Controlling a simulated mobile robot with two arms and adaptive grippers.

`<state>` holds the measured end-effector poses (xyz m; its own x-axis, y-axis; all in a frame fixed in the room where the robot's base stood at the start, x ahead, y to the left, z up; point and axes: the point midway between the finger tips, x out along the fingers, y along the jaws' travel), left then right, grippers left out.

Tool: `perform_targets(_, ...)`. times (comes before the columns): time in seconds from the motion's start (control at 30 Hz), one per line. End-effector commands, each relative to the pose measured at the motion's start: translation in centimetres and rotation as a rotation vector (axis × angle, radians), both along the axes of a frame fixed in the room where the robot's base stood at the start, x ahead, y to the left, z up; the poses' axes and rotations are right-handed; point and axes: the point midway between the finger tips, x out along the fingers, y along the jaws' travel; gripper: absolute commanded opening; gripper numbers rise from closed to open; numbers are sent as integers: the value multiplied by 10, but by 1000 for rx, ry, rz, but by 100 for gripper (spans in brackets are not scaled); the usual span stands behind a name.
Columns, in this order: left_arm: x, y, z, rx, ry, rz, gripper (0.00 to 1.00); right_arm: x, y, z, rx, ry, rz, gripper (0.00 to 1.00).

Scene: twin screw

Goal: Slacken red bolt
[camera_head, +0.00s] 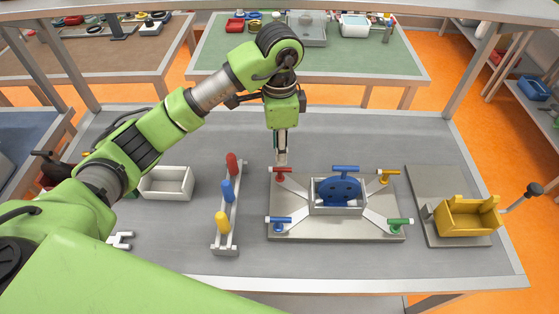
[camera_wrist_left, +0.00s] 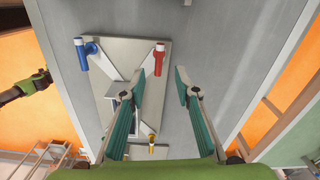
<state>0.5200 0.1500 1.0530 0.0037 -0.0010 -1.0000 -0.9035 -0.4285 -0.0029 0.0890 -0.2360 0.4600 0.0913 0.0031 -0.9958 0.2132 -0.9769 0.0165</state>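The red bolt (camera_head: 281,174), with a T-shaped head, stands at the back left corner of a grey plate (camera_head: 340,235). It also shows in the left wrist view (camera_wrist_left: 158,60), between and just beyond the fingertips. My left gripper (camera_head: 281,160) points down from above, right at the red bolt in the head view. In the left wrist view its two teal fingers (camera_wrist_left: 160,80) are spread apart with nothing between them that they grip. Contact with the bolt cannot be told. My right gripper is not in view.
The plate also carries a blue bolt (camera_head: 280,222), a green bolt (camera_head: 398,224), a yellow bolt (camera_head: 384,176) and a central box with a blue wheel (camera_head: 338,191). A rack with coloured handles (camera_head: 227,190) stands left; a yellow bin (camera_head: 468,216) stands right.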

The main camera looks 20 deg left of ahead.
Motion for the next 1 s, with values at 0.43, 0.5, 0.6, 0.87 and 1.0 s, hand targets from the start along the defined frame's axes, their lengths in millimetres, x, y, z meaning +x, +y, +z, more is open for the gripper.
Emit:
perform_targets(0.43,0,0,25,1,0,2,29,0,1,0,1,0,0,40)
perform_targets(0.5,0,0,25,1,0,1,29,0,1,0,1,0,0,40)
perform_targets(0.6,0,0,25,1,0,1,29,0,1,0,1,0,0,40)
perform_targets(0.87,0,0,32,0,0,1,29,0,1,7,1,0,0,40)
perform_targets(1.0,0,0,58,0,0,1,29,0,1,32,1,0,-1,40)
